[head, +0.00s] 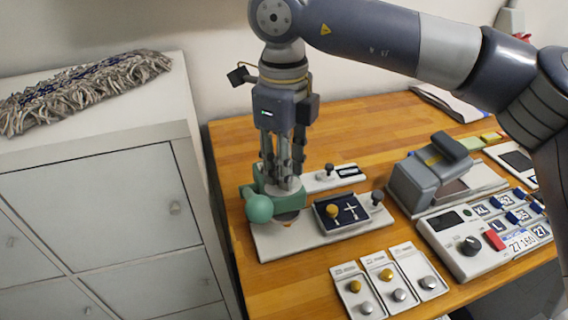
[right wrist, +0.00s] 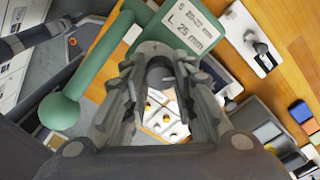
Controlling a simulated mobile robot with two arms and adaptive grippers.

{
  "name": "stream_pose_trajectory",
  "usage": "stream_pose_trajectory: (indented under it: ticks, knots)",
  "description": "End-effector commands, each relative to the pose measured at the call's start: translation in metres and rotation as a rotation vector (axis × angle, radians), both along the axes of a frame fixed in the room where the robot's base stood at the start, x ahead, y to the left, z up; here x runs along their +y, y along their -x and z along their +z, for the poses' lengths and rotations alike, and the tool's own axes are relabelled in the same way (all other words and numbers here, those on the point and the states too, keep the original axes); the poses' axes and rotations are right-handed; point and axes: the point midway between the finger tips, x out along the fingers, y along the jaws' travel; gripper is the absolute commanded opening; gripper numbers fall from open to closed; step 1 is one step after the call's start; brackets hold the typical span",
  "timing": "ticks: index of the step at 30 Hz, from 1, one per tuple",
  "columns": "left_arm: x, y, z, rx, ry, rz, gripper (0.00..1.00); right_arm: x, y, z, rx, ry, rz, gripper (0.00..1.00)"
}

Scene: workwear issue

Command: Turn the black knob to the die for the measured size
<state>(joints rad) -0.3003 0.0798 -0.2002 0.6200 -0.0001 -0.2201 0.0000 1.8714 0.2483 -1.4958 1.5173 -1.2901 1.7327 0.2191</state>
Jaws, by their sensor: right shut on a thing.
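The green press (head: 262,208) stands at the left end of a white base plate, with a green ball-ended handle at its left. Its label, in the right wrist view (right wrist: 190,27), reads S 20-22 mm and L 25 mm. My right gripper (head: 284,180) points down over the press, its fingers shut around a dark round part on top, seemingly the black knob (right wrist: 158,72). The fingers hide most of it, and its pointing direction cannot be read. A pale disc and an orange part show under the fingers. My left gripper is not in view.
A dark tray (head: 340,213) with a yellow knob and metal pieces lies right of the press. Three small button cards (head: 388,283) lie in front. A grey machine (head: 428,172) and a label panel with another dark knob (head: 470,245) stand at right. A grey cabinet (head: 92,205) borders the left.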

Motion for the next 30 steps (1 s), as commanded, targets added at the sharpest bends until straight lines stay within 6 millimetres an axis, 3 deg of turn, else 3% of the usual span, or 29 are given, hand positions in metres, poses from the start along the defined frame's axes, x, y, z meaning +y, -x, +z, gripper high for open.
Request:
stream_pose_trajectory:
  ticks: [4,5,7,20,30]
  knots:
    - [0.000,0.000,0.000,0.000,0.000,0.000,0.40,0.000,-0.001,0.002,-0.005,-0.003,-0.001,0.01]
    - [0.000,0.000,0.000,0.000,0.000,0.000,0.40,0.000,-0.001,0.002,-0.005,-0.003,-0.001,0.30]
    - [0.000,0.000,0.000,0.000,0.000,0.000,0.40,0.000,-0.001,0.002,-0.005,-0.003,0.000,0.45]
    - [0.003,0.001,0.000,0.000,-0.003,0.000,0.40,0.000,-0.001,0.007,-0.003,-0.002,0.001,0.46]
    - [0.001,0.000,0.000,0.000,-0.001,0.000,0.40,0.001,0.000,0.072,-0.005,-0.004,0.001,0.46]
